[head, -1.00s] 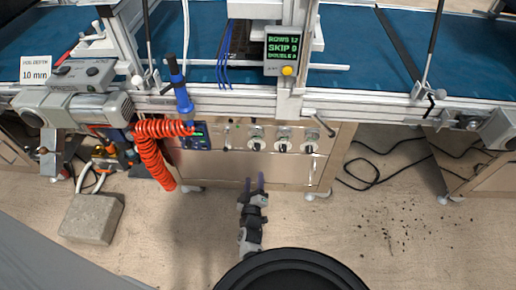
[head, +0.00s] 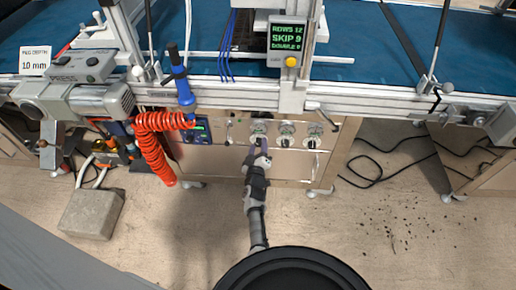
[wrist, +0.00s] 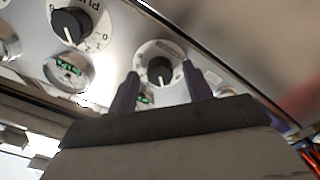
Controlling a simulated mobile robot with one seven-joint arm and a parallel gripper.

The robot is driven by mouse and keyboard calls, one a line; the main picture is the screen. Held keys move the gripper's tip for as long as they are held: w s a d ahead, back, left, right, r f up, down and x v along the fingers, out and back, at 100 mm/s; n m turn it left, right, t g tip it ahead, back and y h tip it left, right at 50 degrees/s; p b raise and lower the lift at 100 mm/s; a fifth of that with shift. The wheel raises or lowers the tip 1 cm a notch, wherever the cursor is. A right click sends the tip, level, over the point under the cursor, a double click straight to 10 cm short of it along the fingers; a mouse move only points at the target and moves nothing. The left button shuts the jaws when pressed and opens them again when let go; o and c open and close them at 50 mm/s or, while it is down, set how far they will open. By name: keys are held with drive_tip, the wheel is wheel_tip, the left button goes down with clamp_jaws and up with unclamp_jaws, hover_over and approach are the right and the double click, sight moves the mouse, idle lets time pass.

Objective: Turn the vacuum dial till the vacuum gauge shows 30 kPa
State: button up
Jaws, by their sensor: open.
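A row of dials with round green-lit gauges is on the front panel; in the head view the gauges sit above the black knobs. My gripper (head: 258,149) is open just in front of the leftmost dial, below its gauge (head: 258,129). In the wrist view the black knob (wrist: 160,70) on its white scale lies between the open fingers of my gripper (wrist: 160,68); I cannot tell whether they touch it. Its label is too blurred to read. Its green gauge (wrist: 145,99) is partly hidden by the left finger, its reading illegible.
In the wrist view a neighbouring dial (wrist: 72,25) and its gauge (wrist: 68,72) are close on the left. A red coiled hose (head: 155,150) hangs left of the panel. A grey block (head: 91,213) is on the floor.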

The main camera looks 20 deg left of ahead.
drive_tip(key=shift+c, duration=0.2)
drive_tip(key=c, duration=0.9)
drive_tip(key=shift+m, duration=0.3)
drive_tip(key=m, duration=0.3)
drive_tip(key=shift+m, duration=0.3)
drive_tip(key=m, duration=0.4)
drive_tip(key=shift+m, duration=0.3)
drive_tip(key=m+b, duration=0.1)
drive_tip(key=m, duration=0.3)
drive_tip(key=shift+f+m, duration=0.1)
drive_tip(key=shift+m, duration=0.2)
drive_tip(key=m+b, duration=0.1)
drive_tip(key=m, duration=0.3)
drive_tip(key=shift+m, duration=0.3)
